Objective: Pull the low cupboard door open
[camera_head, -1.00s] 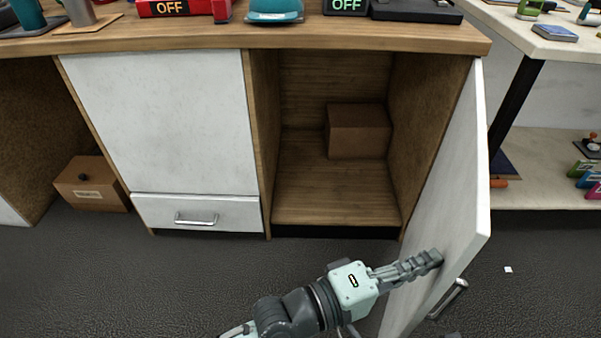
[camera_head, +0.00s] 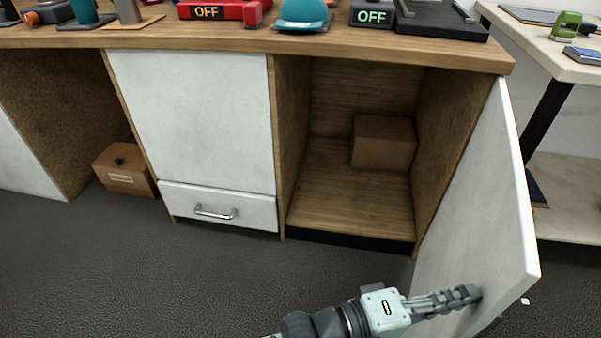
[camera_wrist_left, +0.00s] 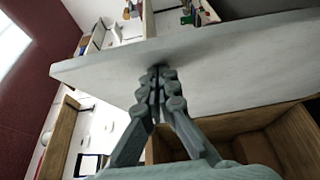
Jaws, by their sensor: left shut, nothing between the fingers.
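The low cupboard door (camera_head: 478,215) is a white panel hinged at the right side of the open cupboard (camera_head: 350,200). It stands wide open, swung out toward me. My left gripper (camera_head: 470,294) is shut and empty, with its fingertips at the inner face of the door near its lower part. In the left wrist view the shut fingers (camera_wrist_left: 160,75) point at the white door (camera_wrist_left: 230,62) and look to be touching it. The door's handle is on the outer face and is hidden now. My right gripper is not in view.
A brown box (camera_head: 384,142) sits inside the cupboard. A closed white panel and a drawer with a metal handle (camera_head: 215,212) are to its left. A shelf unit (camera_head: 570,190) stands beyond the door at right. The dark floor in front is clear.

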